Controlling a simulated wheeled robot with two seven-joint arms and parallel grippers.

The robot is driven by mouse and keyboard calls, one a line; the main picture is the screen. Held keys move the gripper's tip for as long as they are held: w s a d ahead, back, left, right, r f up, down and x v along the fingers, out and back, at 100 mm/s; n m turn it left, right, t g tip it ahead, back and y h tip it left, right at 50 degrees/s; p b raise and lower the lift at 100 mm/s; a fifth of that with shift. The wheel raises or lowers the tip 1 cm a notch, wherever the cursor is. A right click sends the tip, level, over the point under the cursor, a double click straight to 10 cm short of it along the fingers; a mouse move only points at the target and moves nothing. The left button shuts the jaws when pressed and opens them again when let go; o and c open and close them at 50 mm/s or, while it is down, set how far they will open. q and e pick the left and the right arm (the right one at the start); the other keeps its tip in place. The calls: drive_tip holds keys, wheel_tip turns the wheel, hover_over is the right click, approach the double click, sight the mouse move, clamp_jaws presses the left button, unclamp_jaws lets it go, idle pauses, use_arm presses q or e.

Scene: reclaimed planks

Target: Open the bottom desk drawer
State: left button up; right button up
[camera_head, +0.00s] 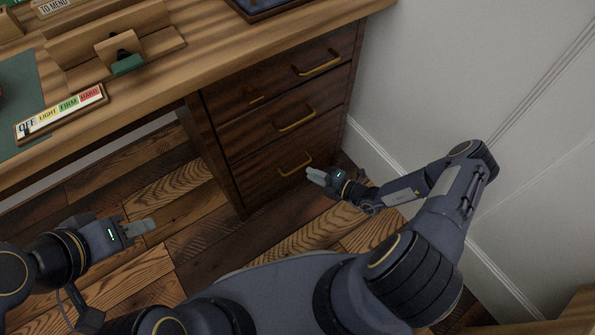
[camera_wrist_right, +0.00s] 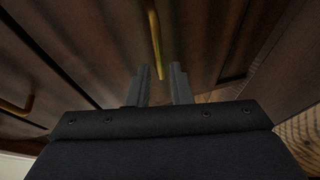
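The wooden desk (camera_head: 225,62) has a stack of three drawers. The bottom drawer (camera_head: 262,188) is closed, with a curved brass handle (camera_head: 295,165) on its front. My right gripper (camera_head: 313,173) is just in front of this handle at its right end. In the right wrist view my right gripper (camera_wrist_right: 160,72) is open, and the end of the brass handle (camera_wrist_right: 155,45) appears ahead of and between its fingertips, not clasped. My left gripper (camera_head: 148,226) is over the floor at the left, far from the drawers; its fingers look close together, and I cannot tell whether they are shut.
The middle drawer handle (camera_head: 296,121) and top drawer handle (camera_head: 318,65) are above, both drawers closed. A pale wall (camera_head: 440,70) stands right of the desk. Plank floor (camera_head: 205,240) is free before the drawers. A sign (camera_head: 62,112) and wooden stand lie on the desktop.

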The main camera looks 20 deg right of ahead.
sight(297, 168)
drive_tip(key=b+x, duration=0.1)
drive_tip(key=x, duration=0.5)
drive_tip(key=shift+w+a+b, duration=0.25)
drive_tip(key=shift+a+b, duration=0.05)
drive_tip(key=shift+b, duration=0.05)
clamp_jaws()
